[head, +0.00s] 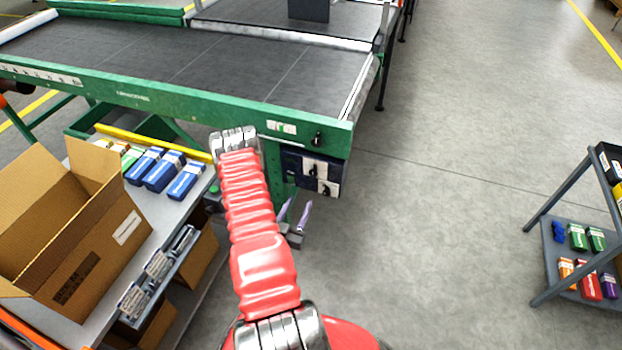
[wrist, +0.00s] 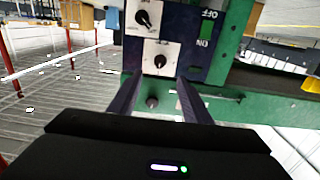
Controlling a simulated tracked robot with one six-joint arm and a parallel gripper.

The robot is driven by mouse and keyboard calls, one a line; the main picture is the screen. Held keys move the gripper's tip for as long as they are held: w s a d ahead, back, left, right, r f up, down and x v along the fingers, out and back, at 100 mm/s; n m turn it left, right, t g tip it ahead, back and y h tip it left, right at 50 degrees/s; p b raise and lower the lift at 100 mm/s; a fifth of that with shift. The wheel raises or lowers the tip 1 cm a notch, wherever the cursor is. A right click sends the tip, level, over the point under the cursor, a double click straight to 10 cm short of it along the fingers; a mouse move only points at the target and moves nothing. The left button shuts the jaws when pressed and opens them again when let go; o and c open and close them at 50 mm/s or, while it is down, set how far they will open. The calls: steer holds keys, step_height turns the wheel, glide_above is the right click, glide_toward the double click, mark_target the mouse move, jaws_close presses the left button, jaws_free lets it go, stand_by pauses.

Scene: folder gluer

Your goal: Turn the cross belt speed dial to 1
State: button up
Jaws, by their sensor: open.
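A dark blue control panel (head: 292,162) hangs under the green machine frame. It carries two black dials on white plates, an upper dial (head: 314,169) and a lower dial (head: 327,189). A third black knob (head: 318,138) sits on the green frame above. My gripper (head: 298,204) is open and empty, below and in front of the panel. The wrist view appears upside down. There, one plate dial (wrist: 160,61) lies just beyond my open fingertips (wrist: 160,77), apart from them, and the other (wrist: 144,17) is farther up. I cannot read which dial is the cross belt speed dial.
A green ON/OFF switch (wrist: 205,32) is beside the dials. A side table (head: 165,215) with an open cardboard box (head: 70,230) and small boxes stands left. A grey shelf cart (head: 550,262) stands right. The floor between is clear.

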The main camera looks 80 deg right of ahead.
mark_target(312, 175)
steer(key=shift+d, duration=0.15)
steer(key=d, duration=0.4)
steer(key=s+d, duration=0.1)
steer(key=d, duration=0.8)
steer(key=shift+s+d, duration=0.15)
steer(key=shift+d, duration=0.1)
steer(key=shift+c, duration=0.2)
steer(key=c, duration=1)
